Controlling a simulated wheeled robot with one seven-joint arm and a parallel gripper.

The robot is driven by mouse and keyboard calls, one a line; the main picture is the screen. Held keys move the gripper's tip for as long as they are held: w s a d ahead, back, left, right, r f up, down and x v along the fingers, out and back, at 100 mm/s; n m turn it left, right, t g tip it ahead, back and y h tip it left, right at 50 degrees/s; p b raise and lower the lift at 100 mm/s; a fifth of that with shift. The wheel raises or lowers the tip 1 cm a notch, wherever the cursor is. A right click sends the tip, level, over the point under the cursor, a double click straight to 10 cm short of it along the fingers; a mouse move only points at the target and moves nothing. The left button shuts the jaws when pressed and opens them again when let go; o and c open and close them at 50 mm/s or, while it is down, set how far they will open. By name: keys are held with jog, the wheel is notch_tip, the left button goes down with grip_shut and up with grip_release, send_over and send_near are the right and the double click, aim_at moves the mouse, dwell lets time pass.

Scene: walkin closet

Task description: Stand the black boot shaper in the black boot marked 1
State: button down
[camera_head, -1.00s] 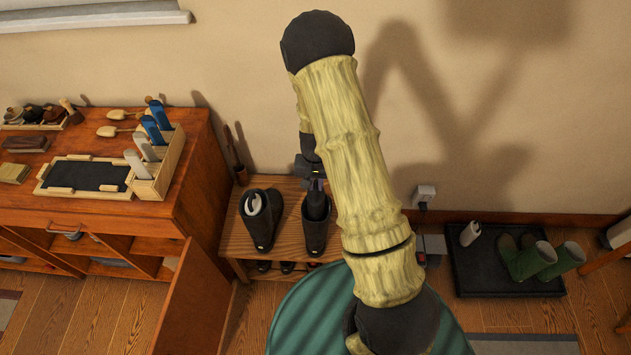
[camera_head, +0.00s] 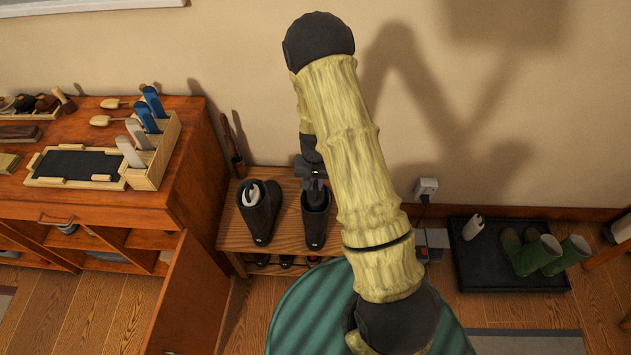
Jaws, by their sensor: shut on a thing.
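Two black boots stand side by side on a low wooden rack. The right boot (camera_head: 315,228) has my gripper (camera_head: 315,183) directly over its opening. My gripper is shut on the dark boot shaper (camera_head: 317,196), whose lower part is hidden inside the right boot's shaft. The left boot (camera_head: 260,218) holds a white shaper (camera_head: 251,194). Each boot has a small pale mark low on its front, too small to read, so I cannot tell which is marked 1. My arm hides the area just right of the right boot.
The wooden rack (camera_head: 286,238) has more footwear below. A wooden cabinet (camera_head: 100,206) stands left with its door open, carrying a shaper box (camera_head: 155,165). A green round surface (camera_head: 305,315) lies in front. A black tray (camera_head: 484,270) with green boots (camera_head: 540,252) is right.

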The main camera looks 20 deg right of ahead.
jog(key=shift+f+b, duration=0.5)
jog(key=shift+f, duration=0.35)
jog(key=c, duration=0.8)
grip_release()
notch_tip(320, 180, up, 14)
jog(key=p, duration=1)
jog(key=shift+p, duration=0.35)
dwell(0.7)
jog(key=shift+s, duration=0.1)
jog(key=shift+s+b, duration=1.35)
jog(key=shift+s, duration=3.55)
